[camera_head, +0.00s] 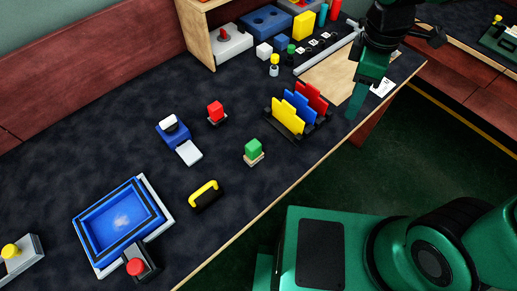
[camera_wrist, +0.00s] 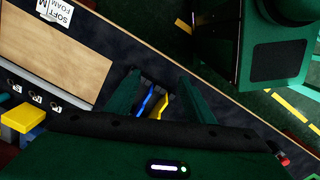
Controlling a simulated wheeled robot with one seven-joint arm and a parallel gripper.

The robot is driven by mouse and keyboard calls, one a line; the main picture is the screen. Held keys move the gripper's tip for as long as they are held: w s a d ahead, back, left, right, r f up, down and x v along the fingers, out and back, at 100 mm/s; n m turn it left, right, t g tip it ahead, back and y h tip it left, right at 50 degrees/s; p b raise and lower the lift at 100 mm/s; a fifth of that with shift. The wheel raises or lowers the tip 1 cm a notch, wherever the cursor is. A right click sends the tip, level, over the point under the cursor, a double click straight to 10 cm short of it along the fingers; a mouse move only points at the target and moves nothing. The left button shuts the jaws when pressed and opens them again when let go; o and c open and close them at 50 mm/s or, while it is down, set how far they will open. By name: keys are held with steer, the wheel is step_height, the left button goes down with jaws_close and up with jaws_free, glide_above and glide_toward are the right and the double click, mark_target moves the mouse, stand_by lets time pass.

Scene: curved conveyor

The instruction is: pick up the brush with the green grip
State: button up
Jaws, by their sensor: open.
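Blue and yellow plates show beyond and between the fingers.
A black rack (camera_head: 318,127) with yellow, blue and red plates stands between brush and gripper. A red-topped piece (camera_head: 216,112), a yellow handle (camera_head: 204,194), a blue-and-white device (camera_head: 172,131) and a blue tray (camera_head: 76,222) lie left. A wooden board (camera_wrist: 52,50) lies near the gripper.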

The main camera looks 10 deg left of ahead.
steer(key=s+a+f+n, duration=0.2)
steer(key=a+n, duration=0.4)
steer(key=a, duration=0.5)
steer(key=n, duration=0.7)
glide_above(252, 145)
steer(key=f, duration=0.2)
steer(key=d+f, duration=0.1)
steer(key=shift+w+f+y, duration=0.25)
steer(key=shift+w+y, duration=0.05)
steer(key=shift+w, duration=0.1)
steer(key=shift+s+a+f, duration=0.4)
steer(key=shift+a+f, duration=0.15)
steer(key=shift+f, duration=0.05)
step_height(252, 145, down, 4)
steer(key=shift+r, duration=0.2)
steer(key=shift+w+d+f, duration=0.1)
steer(key=shift+f, duration=1.5)
steer(key=shift+d+f, duration=0.1)
steer(key=shift+f, duration=1.45)
steer(key=shift+c, duration=0.2)
jaws_close()
steer(key=shift+r, duration=0.1)
